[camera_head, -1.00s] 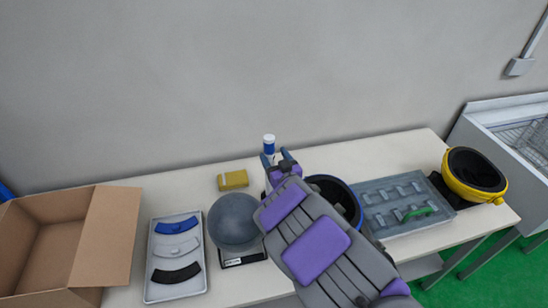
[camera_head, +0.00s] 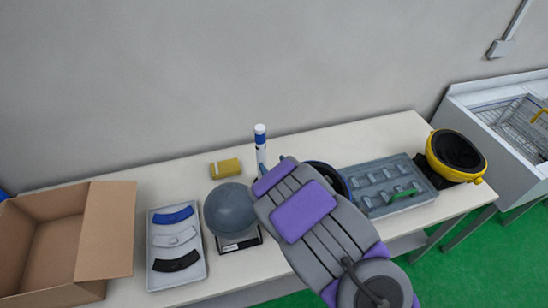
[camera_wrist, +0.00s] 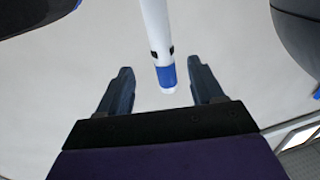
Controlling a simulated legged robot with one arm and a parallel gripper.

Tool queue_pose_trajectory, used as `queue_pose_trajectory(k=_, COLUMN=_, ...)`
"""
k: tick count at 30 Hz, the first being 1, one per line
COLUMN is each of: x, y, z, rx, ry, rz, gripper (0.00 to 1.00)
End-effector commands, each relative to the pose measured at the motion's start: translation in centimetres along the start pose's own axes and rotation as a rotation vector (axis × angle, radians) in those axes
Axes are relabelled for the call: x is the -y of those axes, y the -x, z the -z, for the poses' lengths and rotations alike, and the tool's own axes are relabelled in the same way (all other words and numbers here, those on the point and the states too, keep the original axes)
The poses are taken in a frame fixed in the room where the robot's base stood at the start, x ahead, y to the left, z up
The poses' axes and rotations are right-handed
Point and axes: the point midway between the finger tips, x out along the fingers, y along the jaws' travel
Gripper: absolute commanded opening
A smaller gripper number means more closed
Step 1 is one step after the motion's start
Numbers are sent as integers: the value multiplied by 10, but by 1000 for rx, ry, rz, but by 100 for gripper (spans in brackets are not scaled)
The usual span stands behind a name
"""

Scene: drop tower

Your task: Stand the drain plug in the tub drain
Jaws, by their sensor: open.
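The drain plug (camera_head: 260,140), a slim white pipe with a blue band and white cap at its top, stands upright at the back of the table. My gripper (camera_head: 272,164) is open beside it. In the wrist view the drain plug's capped end (camera_wrist: 167,78) shows between the two spread fingers, with a gap visible on each side. The plug's lower end is hidden by my arm in the head view. The tub (camera_head: 545,182) is a grey basin at the far right with a wire rack (camera_head: 508,118) inside; its drain is not visible.
On the table (camera_head: 370,135) are a yellow block (camera_head: 225,168), a grey ball (camera_head: 231,210) on a scale, a tray of curved pieces (camera_head: 155,228), a grey tool tray (camera_head: 372,200) and a yellow-black helmet (camera_head: 480,178). An open cardboard box (camera_head: 106,235) stands left.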

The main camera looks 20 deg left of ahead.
Motion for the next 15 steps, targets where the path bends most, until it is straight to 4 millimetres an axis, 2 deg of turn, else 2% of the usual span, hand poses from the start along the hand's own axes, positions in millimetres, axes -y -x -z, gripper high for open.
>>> queue_pose_trajectory(k=2, x=0, y=3, z=5, rx=1, ry=-2, rz=0, gripper=66)
queue_pose_trajectory(k=15, x=-2, y=20, z=5, rx=-2, ry=-5, rz=-4, gripper=66)
